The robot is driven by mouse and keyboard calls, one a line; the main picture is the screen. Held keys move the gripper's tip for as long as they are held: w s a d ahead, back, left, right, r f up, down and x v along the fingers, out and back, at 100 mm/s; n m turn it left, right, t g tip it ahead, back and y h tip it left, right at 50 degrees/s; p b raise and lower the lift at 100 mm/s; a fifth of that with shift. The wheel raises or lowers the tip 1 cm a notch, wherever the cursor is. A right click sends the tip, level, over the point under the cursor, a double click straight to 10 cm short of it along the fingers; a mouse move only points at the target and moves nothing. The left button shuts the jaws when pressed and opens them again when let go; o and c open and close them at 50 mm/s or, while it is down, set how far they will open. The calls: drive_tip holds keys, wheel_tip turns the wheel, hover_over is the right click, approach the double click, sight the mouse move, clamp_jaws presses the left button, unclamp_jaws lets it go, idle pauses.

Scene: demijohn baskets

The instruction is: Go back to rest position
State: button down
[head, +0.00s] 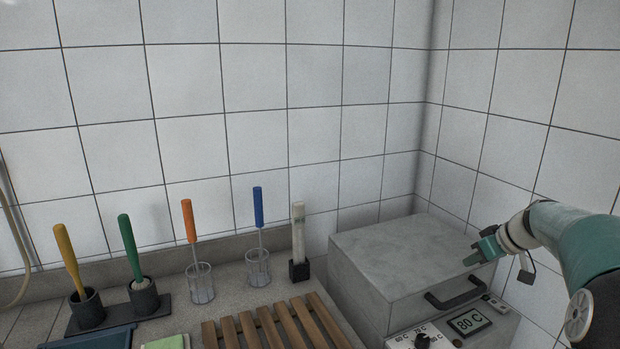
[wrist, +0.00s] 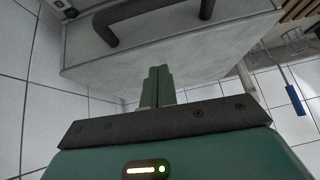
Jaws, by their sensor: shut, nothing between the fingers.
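My gripper (head: 470,254) is at the right in the head view, in front of the right part of the grey box with a lid (head: 385,255). In the wrist view, my gripper (wrist: 158,72) has its two green fingers together, with nothing between them. The box's dark handle (head: 456,293) is below my gripper in the head view; it also shows in the wrist view (wrist: 150,15). I cannot tell whether the fingers touch the box.
A green-handled brush (head: 130,245) and a yellow-handled one (head: 68,258) stand in dark cups at left. Orange (head: 189,222) and blue (head: 258,206) handled tools stand in clear beakers. A wooden slatted rack (head: 277,327) lies in front. Tiled walls close the back and right.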

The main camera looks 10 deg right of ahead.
drive_tip(key=s+a+r+g+h, duration=0.15)
drive_tip(key=s+a, duration=0.25)
drive_tip(key=a, duration=0.4)
drive_tip(key=s+a+r+m, duration=0.1)
drive_tip(key=s+a+r, duration=0.1)
drive_tip(key=s+a, duration=0.35)
drive_tip(key=s+a+r, duration=0.1)
drive_tip(key=s+a, duration=0.1)
drive_tip(key=a, duration=0.7)
drive_tip(key=s+a+f+m, duration=0.1)
drive_tip(key=s+a, duration=0.3)
drive_tip(key=s, duration=0.4)
drive_tip(key=s+a+f+m+h, duration=0.1)
drive_tip(key=s+a+f, duration=0.2)
drive_tip(key=s+a, duration=0.2)
drive_tip(key=s, duration=0.3)
drive_tip(key=shift+s+f, duration=0.3)
drive_tip(key=shift+s, duration=0.05)
drive_tip(key=shift+a, duration=0.1)
